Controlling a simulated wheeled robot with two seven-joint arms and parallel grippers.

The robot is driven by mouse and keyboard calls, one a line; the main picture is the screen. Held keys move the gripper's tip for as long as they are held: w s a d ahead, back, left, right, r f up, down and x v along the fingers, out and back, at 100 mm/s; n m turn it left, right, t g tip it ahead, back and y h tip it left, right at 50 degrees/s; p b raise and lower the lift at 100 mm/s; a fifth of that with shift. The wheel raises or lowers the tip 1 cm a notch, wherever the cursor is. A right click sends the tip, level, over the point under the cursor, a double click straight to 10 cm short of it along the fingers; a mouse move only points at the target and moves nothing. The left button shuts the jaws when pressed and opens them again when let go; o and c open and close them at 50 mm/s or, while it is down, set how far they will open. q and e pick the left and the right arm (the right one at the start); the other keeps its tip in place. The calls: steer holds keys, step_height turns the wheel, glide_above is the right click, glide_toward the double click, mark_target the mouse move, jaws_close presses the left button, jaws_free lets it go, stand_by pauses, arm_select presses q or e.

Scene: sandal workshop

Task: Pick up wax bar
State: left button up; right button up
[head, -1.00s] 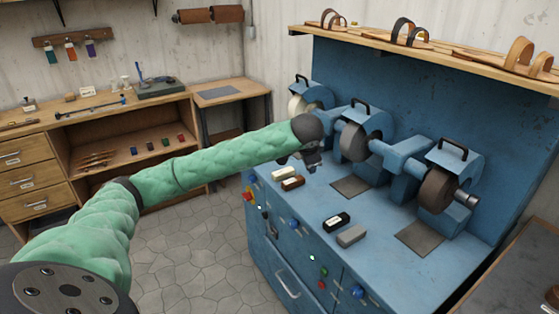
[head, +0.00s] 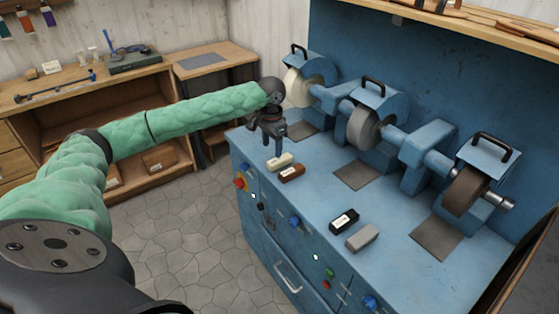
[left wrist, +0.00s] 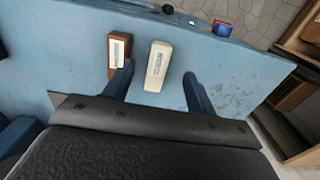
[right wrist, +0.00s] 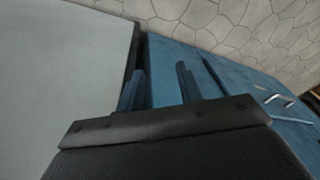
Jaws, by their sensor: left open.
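A cream bar (head: 280,161) with a label, which looks like the wax bar, lies on the blue bench top beside a brown bar (head: 291,173). My left gripper (head: 272,148) points down just above and behind the cream bar, open and empty. In the left wrist view the cream bar (left wrist: 158,66) shows in line with the gap between the open fingers. The brown bar (left wrist: 118,54) is just outside the left finger. My right gripper (right wrist: 160,70) shows only in its own wrist view, with its fingers apart and nothing between them.
A black bar (head: 344,220) and a grey block (head: 362,237) lie further right on the blue bench (head: 310,205). Grinding and polishing wheels (head: 365,128) stand along its back. A wooden workbench (head: 150,80) is at the back left.

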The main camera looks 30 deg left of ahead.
mark_target(274, 162)
arm_select(q)
steer(key=shift+w+a+f, duration=0.1)
steer(key=shift+f, duration=0.5)
steer(key=shift+w+a+f, duration=0.1)
steer(key=shift+f, duration=0.65)
steer(key=shift+d+f+p, duration=0.1)
steer(key=shift+d+p, duration=0.05)
steer(key=shift+p, duration=0.25)
steer(key=f, duration=0.2)
steer(key=f+p, duration=0.1)
steer(key=f, duration=0.1)
steer(key=shift+w+d+p, duration=0.1)
steer(key=shift+w+p, duration=0.1)
steer(key=shift+p, duration=0.1)
steer(key=shift+f, duration=0.35)
arm_select(e)
step_height(274, 162, down, 10)
steer(key=s+d, duration=0.1)
steer(key=s, duration=0.1)
steer(key=shift+f, duration=0.2)
arm_select(q)
steer(key=shift+c, duration=0.5)
arm_select(e)
steer(key=shift+d, duration=0.1)
arm_select(q)
steer(key=c, duration=1)
